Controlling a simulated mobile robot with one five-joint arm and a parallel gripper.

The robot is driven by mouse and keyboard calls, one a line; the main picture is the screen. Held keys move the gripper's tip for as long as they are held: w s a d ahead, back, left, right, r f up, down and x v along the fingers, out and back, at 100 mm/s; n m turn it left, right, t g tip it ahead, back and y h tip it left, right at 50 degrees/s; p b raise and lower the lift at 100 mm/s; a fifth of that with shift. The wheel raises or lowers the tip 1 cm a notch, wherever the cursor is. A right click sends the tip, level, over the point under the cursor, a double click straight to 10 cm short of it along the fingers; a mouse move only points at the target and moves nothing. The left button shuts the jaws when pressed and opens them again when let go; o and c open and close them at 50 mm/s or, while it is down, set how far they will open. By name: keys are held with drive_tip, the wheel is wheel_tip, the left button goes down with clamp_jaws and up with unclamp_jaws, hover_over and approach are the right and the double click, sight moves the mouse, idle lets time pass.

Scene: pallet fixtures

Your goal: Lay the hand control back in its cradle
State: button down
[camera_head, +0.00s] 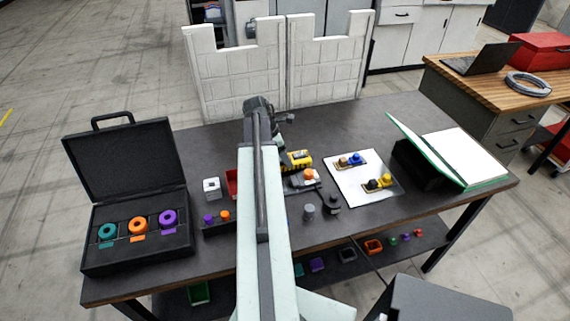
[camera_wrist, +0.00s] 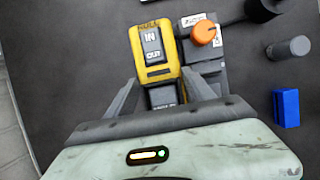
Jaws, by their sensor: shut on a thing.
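The hand control (camera_wrist: 152,48) is yellow with dark IN and OUT buttons. In the wrist view it points away from my gripper (camera_wrist: 160,84), whose two fingers are shut on its near end. It also shows in the head view (camera_head: 299,158), just right of my arm, which hides my gripper there. A dark part with small lettering lies between the fingers; I cannot tell whether it belongs to the control or to a cradle under it. A grey unit with an orange knob (camera_wrist: 204,32) is close on the control's right. I cannot clearly make out the cradle.
A grey cylinder (camera_wrist: 290,47) and a blue block (camera_wrist: 286,108) stand to the right in the wrist view. An open black case (camera_head: 105,240) is on the left of the table, a white sheet (camera_head: 352,190) and a green-edged binder (camera_head: 455,158) on the right.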

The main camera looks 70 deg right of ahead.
wheel_tip(320, 180, down, 3)
drive_tip(key=shift+r+b, duration=0.1)
drive_tip(key=shift+b, duration=0.7)
drive_tip(key=shift+r, duration=0.2)
drive_tip(key=c, duration=0.7)
unclamp_jaws()
drive_tip(key=shift+f, duration=0.15)
drive_tip(key=shift+o, duration=0.2)
